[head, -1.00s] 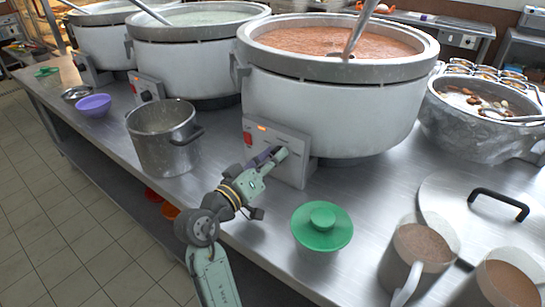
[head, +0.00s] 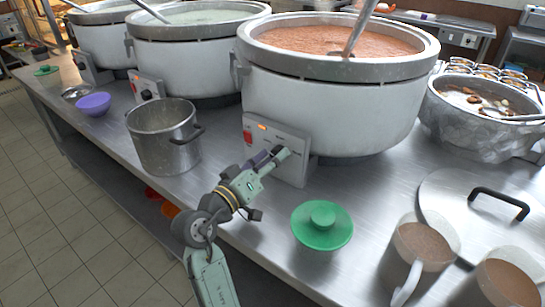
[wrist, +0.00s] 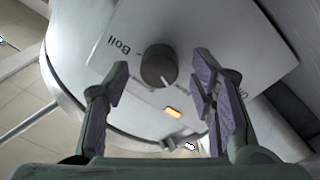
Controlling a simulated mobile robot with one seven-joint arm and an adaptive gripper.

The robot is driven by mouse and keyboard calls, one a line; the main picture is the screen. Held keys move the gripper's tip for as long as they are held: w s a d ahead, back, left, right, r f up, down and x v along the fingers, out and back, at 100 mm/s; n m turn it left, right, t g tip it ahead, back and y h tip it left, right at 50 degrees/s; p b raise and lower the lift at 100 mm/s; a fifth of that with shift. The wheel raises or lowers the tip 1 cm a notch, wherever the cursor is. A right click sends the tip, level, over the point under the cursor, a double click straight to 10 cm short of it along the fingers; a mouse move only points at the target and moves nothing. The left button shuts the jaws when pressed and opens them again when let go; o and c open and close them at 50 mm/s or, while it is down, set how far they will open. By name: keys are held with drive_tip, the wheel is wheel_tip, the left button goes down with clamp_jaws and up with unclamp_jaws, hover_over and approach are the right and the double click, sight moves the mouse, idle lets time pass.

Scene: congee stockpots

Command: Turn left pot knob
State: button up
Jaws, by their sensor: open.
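Three large pots stand in a row: a far-left pot (head: 98,42), a middle pot (head: 185,62) and the nearest pot (head: 325,105) with reddish contents. My gripper (head: 276,156) is at the control panel (head: 290,172) of the nearest pot. In the wrist view, a dark round knob (wrist: 158,66) sits on a panel marked "Boil", with a lit orange lamp below it. My gripper (wrist: 161,76) is open, its fingers on either side of the knob in the picture, with visible gaps. In the head view my gripper hides this knob. The middle pot's panel (head: 147,86) also shows a dark knob.
A steel pot (head: 163,140) stands left of my arm. A green lid (head: 322,226) lies close to its right. Two jugs (head: 418,250) (head: 505,286) and a metal lid (head: 478,205) occupy the right front. A purple bowl (head: 93,104) is farther left.

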drive_tip(key=v, duration=1.1)
drive_tip(key=shift+s+a, duration=0.1)
